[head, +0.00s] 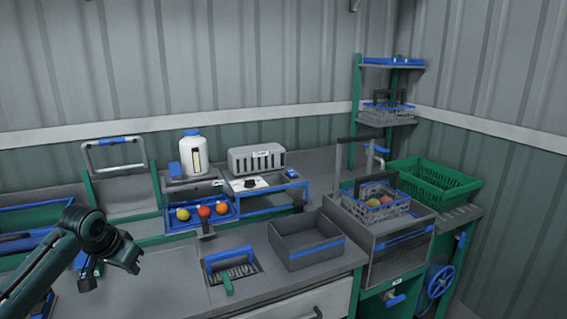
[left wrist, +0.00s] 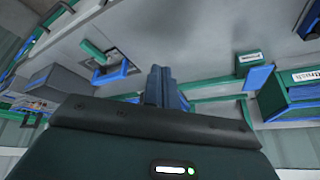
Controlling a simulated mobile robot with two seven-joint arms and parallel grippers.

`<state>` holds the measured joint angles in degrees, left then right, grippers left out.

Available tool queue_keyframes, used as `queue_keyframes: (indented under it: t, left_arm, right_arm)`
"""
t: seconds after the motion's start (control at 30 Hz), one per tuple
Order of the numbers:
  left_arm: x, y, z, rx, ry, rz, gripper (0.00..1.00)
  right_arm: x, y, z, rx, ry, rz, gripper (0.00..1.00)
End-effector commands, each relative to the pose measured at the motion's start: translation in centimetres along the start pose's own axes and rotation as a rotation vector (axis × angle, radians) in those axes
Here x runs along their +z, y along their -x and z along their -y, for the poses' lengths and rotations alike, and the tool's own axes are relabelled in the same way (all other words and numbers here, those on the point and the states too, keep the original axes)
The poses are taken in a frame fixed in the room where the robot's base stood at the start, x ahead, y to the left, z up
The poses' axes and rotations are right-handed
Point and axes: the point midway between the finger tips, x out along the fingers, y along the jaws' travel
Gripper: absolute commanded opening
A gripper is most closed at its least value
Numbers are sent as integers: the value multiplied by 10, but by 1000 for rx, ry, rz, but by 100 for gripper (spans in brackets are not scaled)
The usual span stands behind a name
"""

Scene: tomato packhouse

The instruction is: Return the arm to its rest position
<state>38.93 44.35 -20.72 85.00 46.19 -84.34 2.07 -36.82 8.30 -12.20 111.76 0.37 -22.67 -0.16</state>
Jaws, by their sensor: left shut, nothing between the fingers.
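My left arm comes in from the left in the head view, bent at a dark green joint. My left gripper (head: 88,283) hangs over the left part of the bench, partly hidden by my own arm. In the left wrist view its fingers (left wrist: 165,88) are together with nothing between them. The gripper is apart from the objects on the bench. My right gripper is not in view.
A blue-edged tray (head: 205,222) holds three tomatoes. A grey open bin (head: 305,258) stands right of a blue-framed slotted insert with a green handle (head: 227,285). A wire basket (head: 385,213) with tomatoes and a green crate (head: 440,182) stand at right.

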Motion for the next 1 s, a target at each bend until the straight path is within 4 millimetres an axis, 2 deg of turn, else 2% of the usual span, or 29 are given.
queue_keyframes:
  t: [0.03,0.17,0.2,0.3,0.4,0.53,0.6,0.7,0.83,1.0]
  left_arm:
    - [16,-26,-22,15,-25,-6,0]
    - [58,-81,-78,50,-80,-62,0]
    - [75,-96,-97,64,-93,-84,0]
    - [117,-122,-144,100,-112,-142,0]
    - [162,-136,-186,132,-114,-204,0]
    - [219,-135,-235,161,-95,-285,0]
    - [246,-128,-254,165,-79,-325,0]
    - [277,-114,-274,162,-59,-374,0]
    - [302,-98,-287,148,-41,-417,0]
    - [312,-88,-292,137,-36,-441,0]
  right_arm:
    - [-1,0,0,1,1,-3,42]
    - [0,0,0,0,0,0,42]
    - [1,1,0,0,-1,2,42]
    - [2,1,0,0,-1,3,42]
    - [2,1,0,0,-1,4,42]
    - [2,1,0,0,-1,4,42]
    - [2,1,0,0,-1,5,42]
    - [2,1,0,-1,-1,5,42]
    - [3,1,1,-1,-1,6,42]
    - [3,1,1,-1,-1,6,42]
